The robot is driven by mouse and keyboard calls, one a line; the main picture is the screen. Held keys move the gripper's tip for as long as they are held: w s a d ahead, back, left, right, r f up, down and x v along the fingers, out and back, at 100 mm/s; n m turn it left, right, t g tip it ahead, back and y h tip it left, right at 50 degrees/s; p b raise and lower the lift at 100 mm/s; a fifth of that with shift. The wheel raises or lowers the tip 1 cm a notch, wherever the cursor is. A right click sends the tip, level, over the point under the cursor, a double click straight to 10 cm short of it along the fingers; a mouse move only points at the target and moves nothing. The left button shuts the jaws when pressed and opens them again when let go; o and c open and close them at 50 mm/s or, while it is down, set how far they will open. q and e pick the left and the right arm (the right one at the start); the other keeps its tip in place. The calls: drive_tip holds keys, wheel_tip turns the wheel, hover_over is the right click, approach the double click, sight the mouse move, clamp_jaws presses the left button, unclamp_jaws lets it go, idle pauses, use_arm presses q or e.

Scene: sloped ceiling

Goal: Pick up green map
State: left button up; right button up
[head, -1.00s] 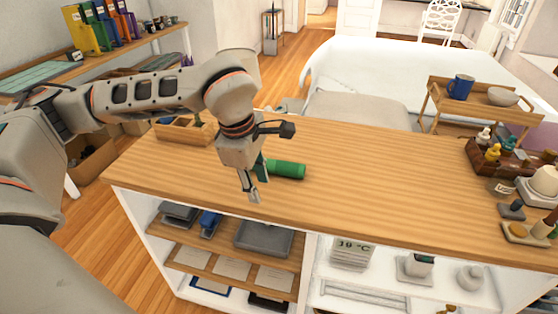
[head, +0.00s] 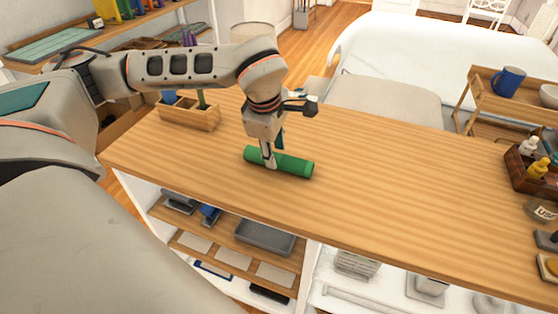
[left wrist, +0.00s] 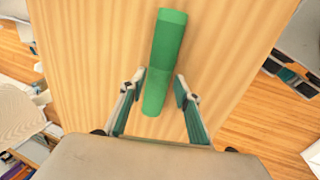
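The green map (head: 293,165) is a rolled green tube lying on the wooden counter top (head: 380,180). My left gripper (head: 269,160) points down over the tube, left of its middle in the head view. In the left wrist view the map (left wrist: 165,45) runs up the picture between the two spread fingers of my left gripper (left wrist: 157,100). A gap shows between the tube and each finger, so the gripper is open and not holding it. My right gripper is not in view.
A wooden organizer box (head: 190,117) stands on the counter's left end. A wooden tray with bottles (head: 528,168) is at the right. Shelves with grey trays (head: 265,238) lie under the counter.

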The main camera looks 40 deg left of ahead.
sight(276, 156)
use_arm(q)
drive_tip(key=x, duration=0.3)
drive_tip(key=c, duration=0.7)
drive_tip(key=shift+r, duration=0.15)
